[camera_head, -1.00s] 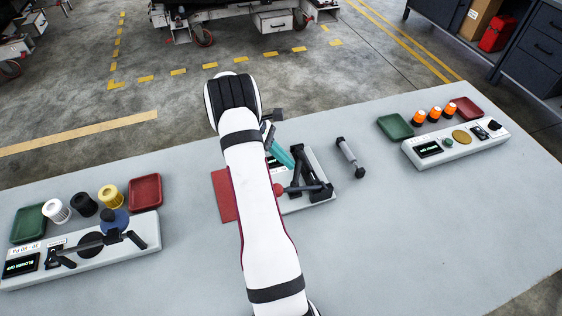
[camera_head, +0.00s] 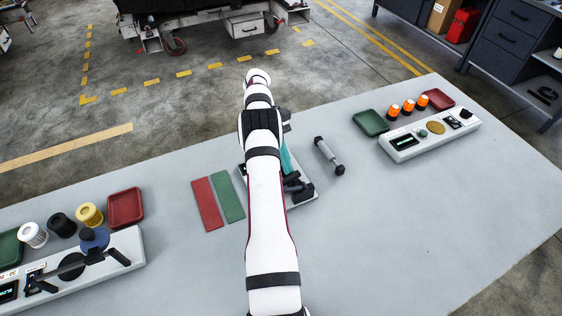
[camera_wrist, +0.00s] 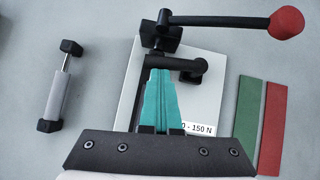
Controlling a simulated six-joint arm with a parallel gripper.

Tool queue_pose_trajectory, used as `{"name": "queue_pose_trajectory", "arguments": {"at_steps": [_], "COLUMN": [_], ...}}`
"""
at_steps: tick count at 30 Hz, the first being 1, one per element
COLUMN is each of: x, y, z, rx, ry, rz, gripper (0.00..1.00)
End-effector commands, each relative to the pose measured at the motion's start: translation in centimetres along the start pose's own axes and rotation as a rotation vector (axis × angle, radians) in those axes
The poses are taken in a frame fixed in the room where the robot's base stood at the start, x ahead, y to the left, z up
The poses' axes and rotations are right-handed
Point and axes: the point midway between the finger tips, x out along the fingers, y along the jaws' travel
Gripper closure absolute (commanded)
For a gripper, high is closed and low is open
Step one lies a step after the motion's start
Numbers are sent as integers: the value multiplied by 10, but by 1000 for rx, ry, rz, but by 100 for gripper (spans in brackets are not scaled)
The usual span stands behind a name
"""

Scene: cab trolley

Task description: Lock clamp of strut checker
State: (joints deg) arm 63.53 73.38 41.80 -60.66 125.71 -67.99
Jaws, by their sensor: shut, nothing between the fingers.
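The strut checker is a pale plate (camera_wrist: 205,75) with black brackets and a "0 - 150 N" label. Its black clamp lever (camera_wrist: 215,21) runs sideways from a pivot block and ends in a red knob (camera_wrist: 286,22). My gripper (camera_wrist: 160,72) has teal fingers, shut and empty, over the plate. Its tips appear beside the black bracket below the lever; contact cannot be told. In the head view my gripper (camera_head: 288,168) shows beside my arm, which hides much of the checker and the knob. A grey strut with black ends (camera_head: 328,156) lies apart on the table; the wrist view shows it too (camera_wrist: 60,88).
A red strip (camera_head: 207,204) and a green strip (camera_head: 229,196) lie beside the checker. A blower unit (camera_head: 120,262) with filters and trays stands at left. Another control box (camera_head: 428,138) with orange-topped parts and trays stands at right. The table's front right is clear.

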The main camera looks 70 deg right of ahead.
Motion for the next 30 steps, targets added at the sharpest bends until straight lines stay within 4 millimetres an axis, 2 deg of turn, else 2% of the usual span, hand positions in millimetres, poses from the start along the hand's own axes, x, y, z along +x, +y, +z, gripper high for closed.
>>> {"name": "queue_pose_trajectory", "arguments": {"at_steps": [12,30], "x": [6,5], "y": [5,5], "z": [7,8], "rx": [114,126], "ry": [-1,-1], "rz": [-94,-103], "gripper": [100,100]}}
